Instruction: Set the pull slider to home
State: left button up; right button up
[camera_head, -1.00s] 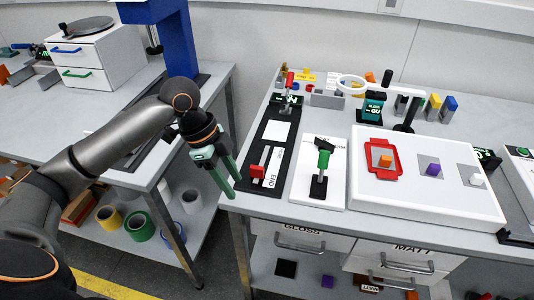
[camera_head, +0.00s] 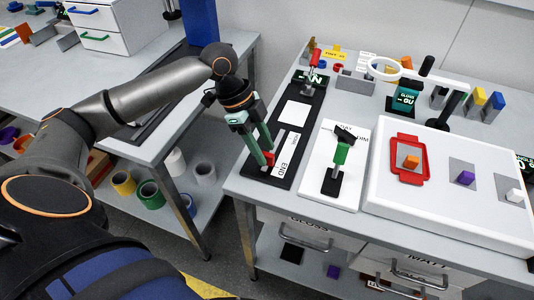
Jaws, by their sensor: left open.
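The pull slider is a black track plate (camera_head: 303,107) on the right-hand table, with a pale slot marked END at its near end. Its red slider handle (camera_head: 268,162) is at the near part of the slot, partly hidden by my left gripper. My left gripper (camera_head: 263,155), with green fingers, is open and points down at the handle. One finger is to the left of the handle and one is close behind it; I cannot tell whether they touch it. My right gripper is not in view.
A white plate with a green-handled lever (camera_head: 341,152) stands just right of the track. Further right is a white board (camera_head: 440,205) with a red tray (camera_head: 394,166) and small blocks. A ring-shaped magnifier (camera_head: 385,68) stands behind. A gap separates the two tables.

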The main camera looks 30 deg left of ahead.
pick_arm(q)
jog(key=shift+x, duration=1.15)
grip_shut()
dwell(0.6)
